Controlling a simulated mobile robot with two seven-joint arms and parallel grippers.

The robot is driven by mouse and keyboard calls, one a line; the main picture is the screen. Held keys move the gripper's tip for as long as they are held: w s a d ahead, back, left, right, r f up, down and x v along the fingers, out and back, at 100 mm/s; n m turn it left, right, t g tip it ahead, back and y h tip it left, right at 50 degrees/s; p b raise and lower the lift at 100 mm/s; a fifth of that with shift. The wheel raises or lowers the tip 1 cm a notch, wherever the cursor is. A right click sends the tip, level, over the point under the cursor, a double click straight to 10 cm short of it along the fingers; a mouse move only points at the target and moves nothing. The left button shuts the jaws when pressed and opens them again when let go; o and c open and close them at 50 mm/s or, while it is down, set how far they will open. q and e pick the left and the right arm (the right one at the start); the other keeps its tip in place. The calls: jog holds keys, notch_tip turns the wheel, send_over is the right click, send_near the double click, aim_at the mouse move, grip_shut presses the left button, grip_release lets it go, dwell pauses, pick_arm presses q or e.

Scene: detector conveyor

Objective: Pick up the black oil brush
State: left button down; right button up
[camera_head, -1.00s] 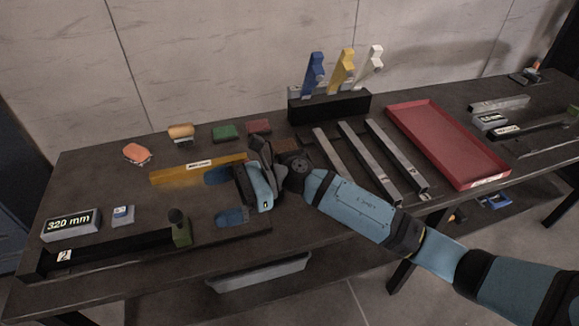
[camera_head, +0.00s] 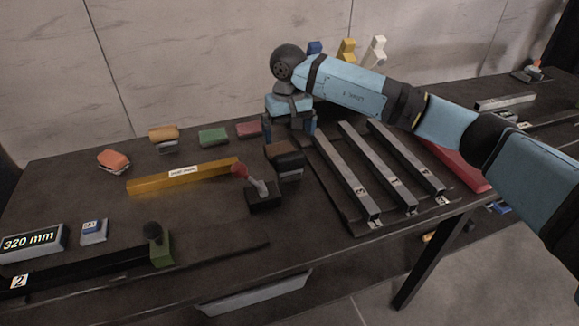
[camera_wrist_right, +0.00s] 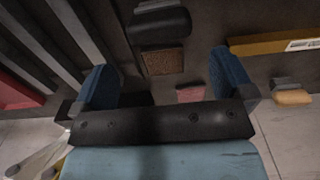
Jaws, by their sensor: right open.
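A black rounded brush (camera_head: 290,160) with a grey underside lies on the dark table, beside a brown block (camera_head: 276,148). The right wrist view shows the black brush (camera_wrist_right: 160,28) near the top and the brown block (camera_wrist_right: 163,61) below it. My right gripper (camera_head: 290,128) is above the table, behind the brush in the head view, with its fingers pointing down. Its two blue fingers stand wide apart in the right wrist view (camera_wrist_right: 160,78), with nothing held between them. The brush is apart from the fingers. My left gripper is not in view.
Green (camera_head: 213,137), red (camera_head: 249,129), yellow-orange (camera_head: 164,134) and orange (camera_head: 114,160) pieces line the back. A yellow bar (camera_head: 180,176) and a red-knobbed lever (camera_head: 262,192) are to the left. Metal bars (camera_head: 347,178) lie to the right, partly before a red tray (camera_head: 462,168).

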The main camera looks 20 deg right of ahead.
aim_at(290, 154)
notch_tip(290, 154, down, 9)
jog(key=shift+s+d+f, duration=0.1)
jog(key=shift+f, duration=0.05)
jog(key=c, duration=0.7)
